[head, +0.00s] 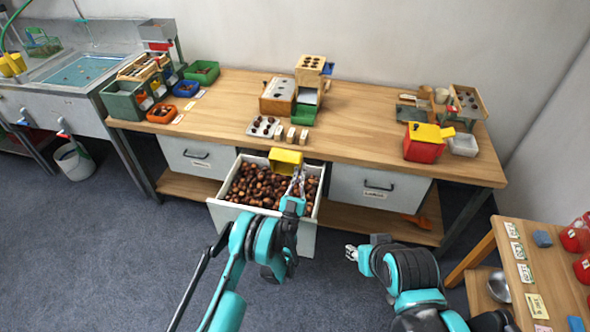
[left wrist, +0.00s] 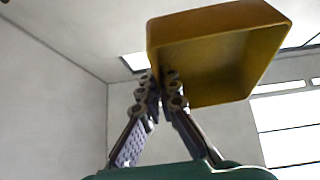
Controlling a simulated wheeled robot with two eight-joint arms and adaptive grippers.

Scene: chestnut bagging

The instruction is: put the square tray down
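A yellow square tray (head: 286,160) shows over the back part of the open drawer, near the bench's front edge. My left gripper (head: 297,184) is shut on the tray's edge. The left wrist view shows the tray (left wrist: 215,55) at the ends of the closed fingers (left wrist: 160,85), tilted with its hollow side partly toward the camera; the part seen inside looks empty. The open drawer (head: 222,214) below holds many brown chestnuts (head: 258,187). Whether the tray touches them is unclear. My right gripper (head: 351,252) hangs in front of the bench, apart from everything; its fingers are too small to judge.
Bare bench top lies right of the blocks. A side table (head: 513,275) stands at the right.

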